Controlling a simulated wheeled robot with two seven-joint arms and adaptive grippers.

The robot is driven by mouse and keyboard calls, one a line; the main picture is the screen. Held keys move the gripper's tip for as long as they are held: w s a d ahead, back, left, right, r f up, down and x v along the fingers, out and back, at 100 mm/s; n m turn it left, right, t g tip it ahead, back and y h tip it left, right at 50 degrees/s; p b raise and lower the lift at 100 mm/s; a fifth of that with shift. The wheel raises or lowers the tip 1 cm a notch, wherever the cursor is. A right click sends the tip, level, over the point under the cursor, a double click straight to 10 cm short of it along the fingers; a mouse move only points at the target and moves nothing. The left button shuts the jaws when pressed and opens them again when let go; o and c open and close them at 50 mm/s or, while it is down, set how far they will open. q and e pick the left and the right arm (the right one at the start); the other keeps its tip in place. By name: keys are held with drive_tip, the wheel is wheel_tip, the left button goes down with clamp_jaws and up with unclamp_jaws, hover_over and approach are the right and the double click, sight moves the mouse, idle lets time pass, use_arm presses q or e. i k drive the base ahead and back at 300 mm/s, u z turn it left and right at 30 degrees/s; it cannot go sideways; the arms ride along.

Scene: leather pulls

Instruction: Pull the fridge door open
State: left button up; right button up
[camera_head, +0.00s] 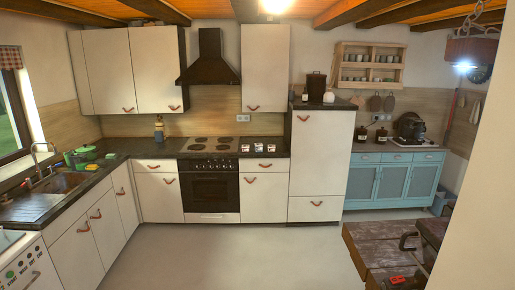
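The likely fridge is a tall white cabinet (320,158) right of the counter, with a dark top. Its large upper door is shut and has a small reddish-brown leather pull (303,118) near its upper left corner. Neither of my grippers is in view. The cabinet stands across the room, and nothing blocks its front.
Grey floor (240,255) is clear before the cabinet. A black oven (209,190) and white drawers stand to its left. A blue sideboard (395,182) stands to its right. A brown wooden table (375,245) fills the lower right, near a pale wall edge (480,210).

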sight(322, 139)
drive_tip(key=i, duration=3.1)
drive_tip(key=z, duration=1.3)
drive_tip(key=i, duration=0.5)
drive_tip(key=u, duration=1.2)
